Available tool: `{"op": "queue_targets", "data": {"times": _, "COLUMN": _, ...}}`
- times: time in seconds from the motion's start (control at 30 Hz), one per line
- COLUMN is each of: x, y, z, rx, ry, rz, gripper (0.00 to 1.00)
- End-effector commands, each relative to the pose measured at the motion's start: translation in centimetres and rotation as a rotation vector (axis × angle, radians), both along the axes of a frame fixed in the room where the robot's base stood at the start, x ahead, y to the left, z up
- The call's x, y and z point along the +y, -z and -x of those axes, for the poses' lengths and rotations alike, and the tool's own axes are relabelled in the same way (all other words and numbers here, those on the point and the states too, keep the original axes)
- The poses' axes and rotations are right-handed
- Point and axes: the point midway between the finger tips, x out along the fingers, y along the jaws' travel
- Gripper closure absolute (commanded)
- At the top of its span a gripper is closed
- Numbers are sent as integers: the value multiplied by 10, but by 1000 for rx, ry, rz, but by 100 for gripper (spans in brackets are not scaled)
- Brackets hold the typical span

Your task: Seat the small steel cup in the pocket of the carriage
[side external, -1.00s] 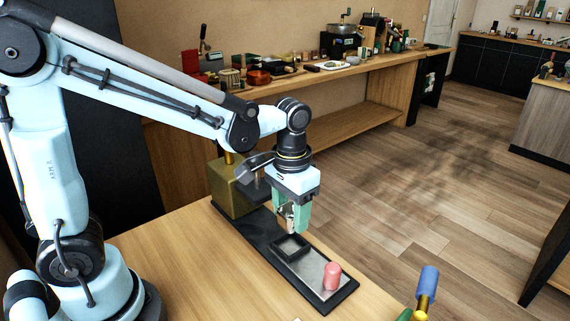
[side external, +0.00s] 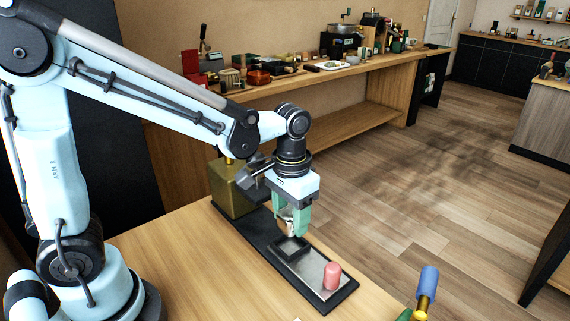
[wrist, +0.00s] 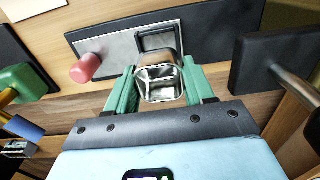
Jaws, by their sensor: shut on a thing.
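The small steel cup (wrist: 160,84) sits between the green fingers of my gripper (wrist: 152,90) in the wrist view, its open mouth toward the camera. The carriage (side external: 325,289) is a grey metal plate on a black base, with a dark-framed square pocket (side external: 291,249) and a pink knob (side external: 332,276). In the wrist view the pocket (wrist: 160,40) lies just beyond the cup, partly hidden by it. A small gap seems to separate cup and pocket.
A brass-coloured block (side external: 235,190) stands at the back end of the black base. A blue-topped handle (side external: 428,281) stands at the front right. Bare wooden table (side external: 170,245) lies left of the base.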

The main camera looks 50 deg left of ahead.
Motion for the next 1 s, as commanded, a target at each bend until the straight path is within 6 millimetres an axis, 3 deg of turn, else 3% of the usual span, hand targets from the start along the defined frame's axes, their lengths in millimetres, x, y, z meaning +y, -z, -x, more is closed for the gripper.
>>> {"op": "queue_targets", "data": {"times": 1.0, "x": 0, "y": 33, "z": 0, "rx": 0, "ry": 0, "rz": 0, "gripper": 86}}
